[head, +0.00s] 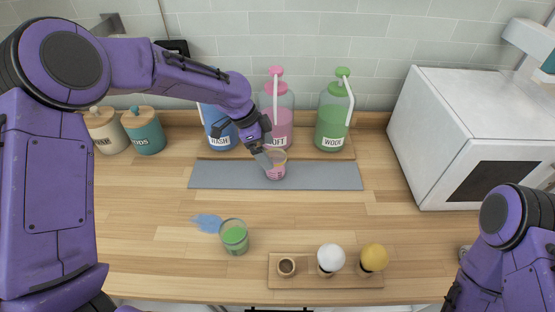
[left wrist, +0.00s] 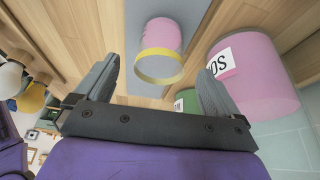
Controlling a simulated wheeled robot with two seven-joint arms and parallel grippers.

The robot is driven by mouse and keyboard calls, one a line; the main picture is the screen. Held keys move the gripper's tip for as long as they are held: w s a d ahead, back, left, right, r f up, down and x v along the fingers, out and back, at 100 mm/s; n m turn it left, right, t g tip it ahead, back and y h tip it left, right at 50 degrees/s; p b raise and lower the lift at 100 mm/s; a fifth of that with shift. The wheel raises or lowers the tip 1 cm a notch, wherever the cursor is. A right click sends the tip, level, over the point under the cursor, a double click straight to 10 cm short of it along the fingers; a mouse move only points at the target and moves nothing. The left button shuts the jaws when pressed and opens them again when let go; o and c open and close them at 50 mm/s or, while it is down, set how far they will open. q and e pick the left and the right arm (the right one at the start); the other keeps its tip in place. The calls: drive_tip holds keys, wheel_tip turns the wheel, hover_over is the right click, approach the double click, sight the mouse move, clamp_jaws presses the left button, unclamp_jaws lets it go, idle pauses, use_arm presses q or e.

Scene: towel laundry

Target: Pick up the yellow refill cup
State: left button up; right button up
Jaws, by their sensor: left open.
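The yellow refill cup (head: 277,172) stands upright on the grey mat in front of the pink bottle. It looks pink inside and has a yellow rim, which shows clearly in the left wrist view (left wrist: 160,66). My left gripper (head: 268,160) is at the cup's left side and hides part of it. In the left wrist view my left gripper (left wrist: 155,85) is open and empty, with the cup ahead, between and beyond its two fingers. My right arm shows at the lower right, but its gripper does not show.
Blue, pink (head: 284,127) and green (head: 332,122) pump bottles stand on a wooden board behind the grey mat (head: 330,177). A green-filled cup (head: 234,238) stands beside a blue spill (head: 207,222). A wooden tray (head: 305,281) holds small items. A white microwave (head: 435,130) is at right.

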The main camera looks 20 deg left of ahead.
use_arm(q)
drive_tip(key=shift+s+d+f, duration=0.1)
drive_tip(key=shift+d+f, duration=0.15)
drive_tip(key=shift+f, duration=0.15)
drive_tip(key=x, duration=0.2)
drive_tip(key=p+x, duration=0.1)
drive_tip(key=x, duration=0.3)
drive_tip(key=shift+w+p, duration=0.3)
drive_tip(key=shift+w, duration=0.05)
drive_tip(key=shift+s+r, duration=0.1)
drive_tip(key=shift+s, duration=0.1)
drive_tip(key=c, duration=1)
drive_tip(key=shift+c, duration=0.2)
